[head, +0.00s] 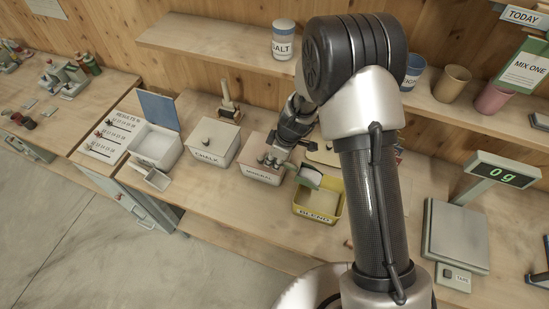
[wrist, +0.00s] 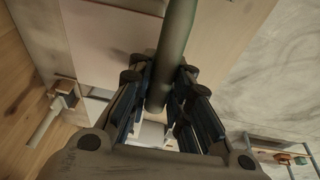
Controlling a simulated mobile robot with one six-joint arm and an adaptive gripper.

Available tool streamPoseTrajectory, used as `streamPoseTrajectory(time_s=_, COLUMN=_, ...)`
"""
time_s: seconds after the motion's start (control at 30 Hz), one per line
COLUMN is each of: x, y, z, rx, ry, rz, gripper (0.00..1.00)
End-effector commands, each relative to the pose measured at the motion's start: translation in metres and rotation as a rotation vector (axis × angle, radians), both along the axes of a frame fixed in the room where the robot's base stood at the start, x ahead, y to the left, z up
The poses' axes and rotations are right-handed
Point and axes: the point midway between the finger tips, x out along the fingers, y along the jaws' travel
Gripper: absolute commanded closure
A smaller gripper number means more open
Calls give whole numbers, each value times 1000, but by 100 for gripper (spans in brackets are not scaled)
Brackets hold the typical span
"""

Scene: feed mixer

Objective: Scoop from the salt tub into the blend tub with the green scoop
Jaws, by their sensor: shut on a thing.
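My gripper (wrist: 160,76) is shut on the green scoop's handle (wrist: 177,40) in the wrist view. In the head view my gripper (head: 284,143) is above the tub marked MINERAL, and the green scoop (head: 309,181) reaches to the left rim of the yellow blend tub (head: 299,211). The scoop's bowl looks pale inside; I cannot tell whether that is salt. The blend tub is open with pale stuff inside. An open white tub (head: 153,160) with a raised blue lid stands at the left; its label is not readable. A can marked SALT (head: 284,44) is on the shelf.
The closed chalk tub (head: 211,146) and the mineral tub (head: 262,173) stand between the white tub and the blend tub. A scale (head: 456,235) reading 0 g is at the right. Cups stand on the shelf (head: 215,38) behind.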

Motion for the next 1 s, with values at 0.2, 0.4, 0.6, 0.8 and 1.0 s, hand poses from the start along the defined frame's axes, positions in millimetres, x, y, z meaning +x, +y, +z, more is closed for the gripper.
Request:
streamPoseTrajectory(time_s=0.2, x=0, y=0, z=-7, rx=0, ry=-1, rz=1, gripper=100)
streamPoseTrajectory(time_s=0.4, x=0, y=0, z=-13, rx=1, ry=-1, rz=0, gripper=100)
streamPoseTrajectory(time_s=0.6, x=0, y=0, z=-19, rx=0, ry=0, rz=0, gripper=100)
streamPoseTrajectory(time_s=0.8, x=1, y=0, z=-22, rx=4, ry=-3, rz=0, gripper=100)
streamPoseTrajectory(time_s=1.0, x=0, y=-1, z=-21, rx=15, ry=-3, rz=-1, gripper=100)
